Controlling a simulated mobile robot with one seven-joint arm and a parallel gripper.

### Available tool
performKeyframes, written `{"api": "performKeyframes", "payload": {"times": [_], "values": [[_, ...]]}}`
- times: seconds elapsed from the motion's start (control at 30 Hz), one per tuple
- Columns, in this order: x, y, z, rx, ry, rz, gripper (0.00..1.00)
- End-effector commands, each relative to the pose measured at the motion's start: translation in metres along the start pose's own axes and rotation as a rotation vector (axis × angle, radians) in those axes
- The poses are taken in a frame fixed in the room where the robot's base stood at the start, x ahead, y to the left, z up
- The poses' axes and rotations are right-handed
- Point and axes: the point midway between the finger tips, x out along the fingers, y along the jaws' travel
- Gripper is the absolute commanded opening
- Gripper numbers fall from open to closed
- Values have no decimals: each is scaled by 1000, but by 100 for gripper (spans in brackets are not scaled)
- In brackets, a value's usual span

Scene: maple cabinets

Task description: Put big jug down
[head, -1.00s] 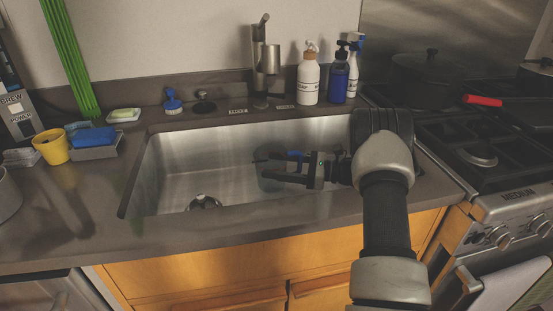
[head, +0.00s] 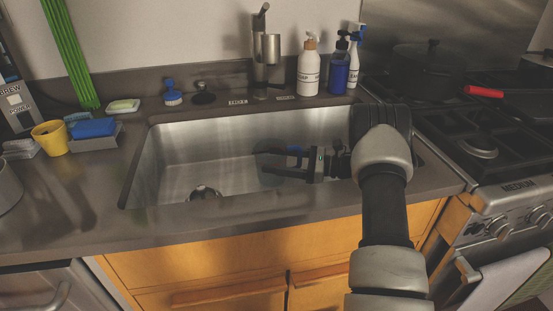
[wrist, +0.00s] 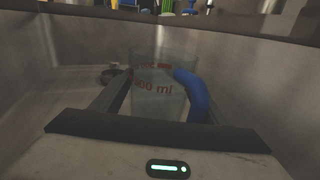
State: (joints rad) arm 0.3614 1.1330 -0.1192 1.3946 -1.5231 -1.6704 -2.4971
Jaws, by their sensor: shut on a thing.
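The big jug (wrist: 158,98) is clear, with red "ml" markings and a blue handle (wrist: 194,95), and shows in the wrist view between my fingers. In the head view its blue handle (head: 293,150) shows beside my gripper (head: 266,161), but its clear body is hard to make out there. My gripper is shut on the jug and reaches from the right into the steel sink (head: 170,150). The jug is inside the sink; I cannot tell whether it touches the sink floor.
The drain (head: 204,193) is left of the jug, with bare sink floor around it. Behind the sink stand the faucet (head: 266,50), a white soap bottle (head: 309,70) and a blue bottle (head: 340,72). The stove (head: 480,140) is at right.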

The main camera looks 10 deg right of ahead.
Motion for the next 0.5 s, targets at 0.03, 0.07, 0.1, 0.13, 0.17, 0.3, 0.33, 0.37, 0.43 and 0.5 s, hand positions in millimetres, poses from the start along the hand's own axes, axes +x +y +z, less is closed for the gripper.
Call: {"api": "performKeyframes", "payload": {"times": [0.03, 0.07, 0.1, 0.13, 0.17, 0.3, 0.33, 0.37, 0.43, 0.5], "values": [[0, 0, -1, 0, -1, 0, 42], [0, 0, -1, -1, -1, 0, 42], [0, 0, -2, -1, -1, 0, 42], [0, 0, -3, -1, -1, 0, 42], [0, 0, -3, -1, -1, 0, 42], [0, 0, -3, -1, -1, 0, 88], [0, 0, -3, -1, -1, 0, 89], [0, 0, -3, -1, -1, 0, 89], [0, 0, -3, -1, 0, 0, 89], [0, 0, -3, -1, 0, 0, 89]]}}
